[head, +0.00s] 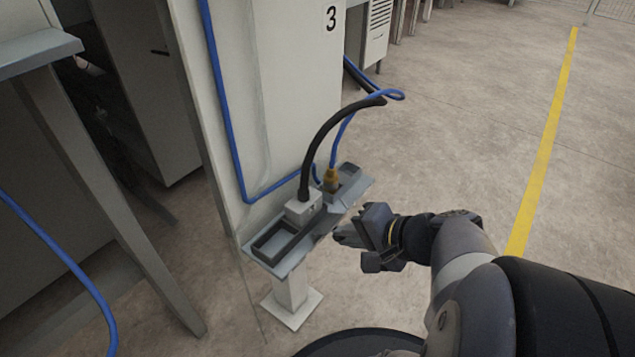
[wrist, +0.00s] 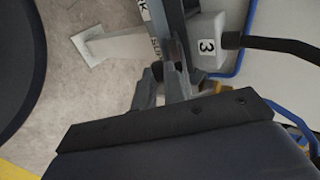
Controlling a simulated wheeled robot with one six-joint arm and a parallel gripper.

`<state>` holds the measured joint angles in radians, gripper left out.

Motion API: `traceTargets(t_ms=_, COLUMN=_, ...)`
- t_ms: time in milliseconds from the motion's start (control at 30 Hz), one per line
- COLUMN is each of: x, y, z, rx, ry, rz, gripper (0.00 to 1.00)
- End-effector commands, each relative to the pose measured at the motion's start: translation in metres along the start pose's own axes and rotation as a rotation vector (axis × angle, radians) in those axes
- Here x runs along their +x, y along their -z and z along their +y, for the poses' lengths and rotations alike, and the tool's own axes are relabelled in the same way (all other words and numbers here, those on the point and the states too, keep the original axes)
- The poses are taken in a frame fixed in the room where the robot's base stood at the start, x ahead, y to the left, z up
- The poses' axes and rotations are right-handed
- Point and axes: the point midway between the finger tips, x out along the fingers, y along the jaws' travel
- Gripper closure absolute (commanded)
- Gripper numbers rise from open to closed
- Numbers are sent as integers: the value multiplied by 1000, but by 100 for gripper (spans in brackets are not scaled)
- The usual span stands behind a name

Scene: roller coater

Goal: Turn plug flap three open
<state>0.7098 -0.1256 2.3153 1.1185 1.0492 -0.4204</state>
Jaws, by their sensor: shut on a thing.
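A white plug with a black cable (head: 303,208) sits in the grey socket panel (head: 360,183) on a short post, by the cabinet marked 3. In the wrist view the plug (wrist: 207,42) bears a label 3. My gripper (head: 345,236) comes from the right and is at the panel's near edge, just right of the plug. In the wrist view my gripper (wrist: 165,78) is shut on a part at the panel's edge beside the plug, which I take for plug flap three. The flap is mostly hidden by my fingers, so its angle is unclear.
An empty square frame (head: 272,243) is on the panel's left. The white cabinet (head: 275,80) stands close behind. The floor to the right (head: 480,130) is clear.

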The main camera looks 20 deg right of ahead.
Motion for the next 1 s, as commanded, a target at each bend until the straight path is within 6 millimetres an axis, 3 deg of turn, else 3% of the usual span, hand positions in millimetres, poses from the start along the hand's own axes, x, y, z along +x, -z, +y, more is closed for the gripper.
traceTargets(t_ms=33, x=3, y=1, z=8, rx=9, ry=35, rz=4, gripper=100)
traceTargets(t_ms=500, x=8, y=0, z=19, rx=10, ry=304, rz=-1, gripper=100)
traceTargets(t_ms=1000, x=11, y=0, z=23, rx=3, ry=393, rz=-1, gripper=100)
